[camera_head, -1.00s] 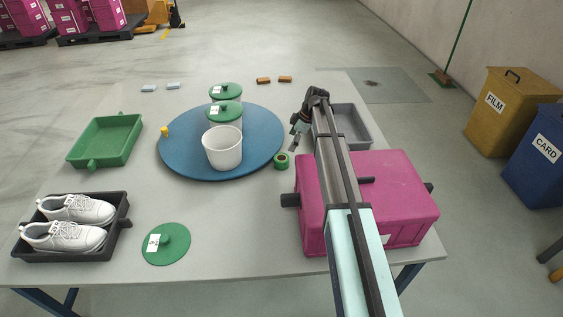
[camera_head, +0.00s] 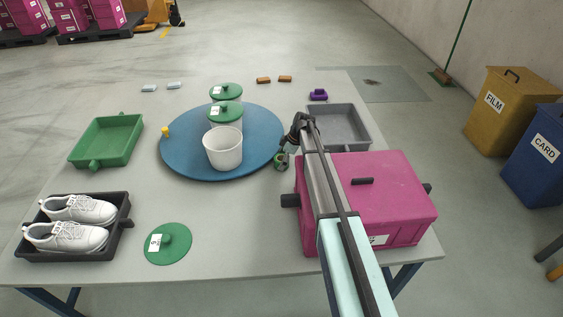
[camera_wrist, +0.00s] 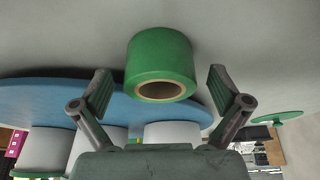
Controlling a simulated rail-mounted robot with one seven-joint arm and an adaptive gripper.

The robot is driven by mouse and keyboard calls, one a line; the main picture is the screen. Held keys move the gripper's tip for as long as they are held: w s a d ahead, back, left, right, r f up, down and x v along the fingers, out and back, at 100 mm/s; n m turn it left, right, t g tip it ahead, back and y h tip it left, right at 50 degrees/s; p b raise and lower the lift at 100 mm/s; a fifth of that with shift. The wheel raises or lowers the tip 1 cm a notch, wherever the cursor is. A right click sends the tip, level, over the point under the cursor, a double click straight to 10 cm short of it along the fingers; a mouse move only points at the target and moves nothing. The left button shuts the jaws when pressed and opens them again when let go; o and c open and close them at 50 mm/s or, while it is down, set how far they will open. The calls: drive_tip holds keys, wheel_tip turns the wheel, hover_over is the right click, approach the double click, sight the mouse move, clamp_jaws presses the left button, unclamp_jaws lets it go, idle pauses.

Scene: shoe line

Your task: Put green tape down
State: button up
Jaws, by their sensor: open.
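The green tape (camera_head: 281,162) is a roll on the table, just right of the blue round board. In the wrist view the green tape (camera_wrist: 160,62) shows its brown core and sits ahead of and between the spread fingers. My gripper (camera_wrist: 158,88) is open, with a clear gap on both sides of the roll. In the head view my gripper (camera_head: 284,152) is right at the tape and partly covers it. Whether the tape stands or lies flat is hard to tell in the head view.
The blue round board (camera_head: 190,168) carries a white tub (camera_head: 223,150) and green-lidded tubs. A magenta box (camera_head: 385,195) and a grey tray (camera_head: 345,109) are to the right. A green tray (camera_head: 106,140), a shoe tray (camera_head: 122,222) and a green lid (camera_head: 168,250) are left.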

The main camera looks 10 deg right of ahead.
drive_tip(key=c, duration=1.4)
